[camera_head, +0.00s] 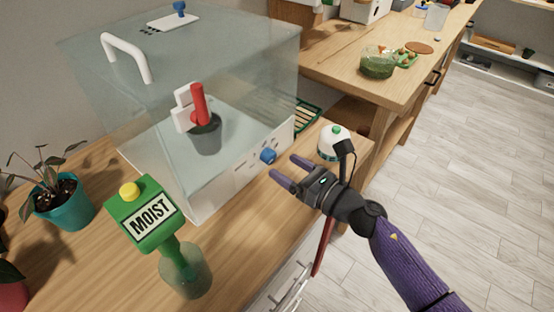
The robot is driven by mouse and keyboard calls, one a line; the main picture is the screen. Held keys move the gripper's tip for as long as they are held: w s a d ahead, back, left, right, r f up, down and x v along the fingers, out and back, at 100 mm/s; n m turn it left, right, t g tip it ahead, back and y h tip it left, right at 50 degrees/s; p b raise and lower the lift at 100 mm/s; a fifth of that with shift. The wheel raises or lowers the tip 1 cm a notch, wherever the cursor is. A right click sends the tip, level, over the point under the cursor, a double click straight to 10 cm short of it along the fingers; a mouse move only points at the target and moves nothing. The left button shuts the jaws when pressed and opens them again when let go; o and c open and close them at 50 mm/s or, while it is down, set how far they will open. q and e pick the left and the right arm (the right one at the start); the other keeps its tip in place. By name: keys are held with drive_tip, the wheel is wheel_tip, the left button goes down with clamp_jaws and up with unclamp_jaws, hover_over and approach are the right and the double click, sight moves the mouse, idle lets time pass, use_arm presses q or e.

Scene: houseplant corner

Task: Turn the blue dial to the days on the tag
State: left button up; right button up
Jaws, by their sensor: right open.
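The blue dial (268,156) sits on the white front panel (245,172) of a clear box (130,110), with small dark marks around it that are too small to read. My right gripper (287,169) is open and empty, its two purple-tipped fingers just right of the dial and apart from it. Inside the box a grey pot (206,136) holds a red stick (199,104) and a white tag (183,109); no writing on the tag is readable from here. A second blue knob (180,8) is on the box lid. My left gripper is not in view.
A white round device with a green button (335,141) is just behind my right gripper. Another table (340,62) is behind.

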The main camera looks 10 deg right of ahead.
sight(273, 158)
drive_tip(key=shift+x, duration=1.65)
clamp_jaws()
